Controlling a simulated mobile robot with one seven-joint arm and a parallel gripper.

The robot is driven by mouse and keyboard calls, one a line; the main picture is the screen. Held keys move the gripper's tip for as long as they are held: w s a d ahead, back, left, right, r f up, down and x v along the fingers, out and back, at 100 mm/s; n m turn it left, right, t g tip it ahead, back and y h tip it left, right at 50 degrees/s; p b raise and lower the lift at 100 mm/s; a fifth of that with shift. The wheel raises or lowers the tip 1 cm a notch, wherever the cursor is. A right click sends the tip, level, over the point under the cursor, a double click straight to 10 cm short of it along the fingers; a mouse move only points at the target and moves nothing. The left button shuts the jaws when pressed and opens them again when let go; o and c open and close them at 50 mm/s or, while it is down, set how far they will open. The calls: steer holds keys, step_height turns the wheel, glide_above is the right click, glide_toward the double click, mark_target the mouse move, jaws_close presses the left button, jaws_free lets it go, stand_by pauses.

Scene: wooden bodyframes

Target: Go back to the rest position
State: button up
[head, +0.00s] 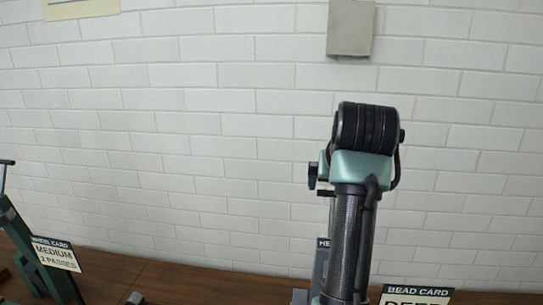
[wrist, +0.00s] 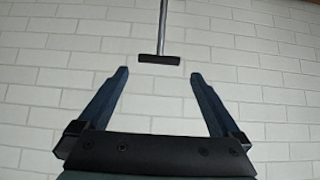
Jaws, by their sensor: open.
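My gripper (wrist: 160,75) shows in the wrist view with its two dark blue-grey fingers spread wide. It is open, and nothing is between the fingers. The white brick wall (wrist: 45,115) fills the view behind it. In the head view my arm (head: 350,225) stands upright right of centre, in front of the wall; I cannot make out the gripper's fingers there.
A grey rod with a black crossbar (wrist: 158,59) appears just beyond the fingertips; its distance is unclear. A wooden bench (head: 110,275) holds a dark green machine (head: 35,255), a wheel card (head: 55,254) and a bead card (head: 415,294). A grey block (head: 350,28) is on the wall.

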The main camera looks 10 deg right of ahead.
steer(key=s+a+r+n+t, duration=0.1)
steer(key=s+a+r+t, duration=0.2)
steer(key=a+r+t, duration=0.4)
steer(key=s+a+r+n+t, duration=0.15)
steer(key=a+r+t, duration=0.25)
steer(key=r, duration=0.5)
steer(key=s+a+r+t+y, duration=0.1)
steer(key=s+a+r+t, duration=0.1)
steer(key=s, duration=0.4)
steer(key=s+a+r+t, duration=0.3)
steer(key=s+r, duration=0.2)
steer(key=s, duration=0.1)
steer(key=s+a+r+t+y+b, duration=0.1)
steer(key=s+a+r+t, duration=0.1)
steer(key=s, duration=0.4)
steer(key=shift+s+a+r+n+t+y, duration=0.15)
steer(key=shift+a+r+n+t+y, duration=0.25)
steer(key=shift+r, duration=0.25)
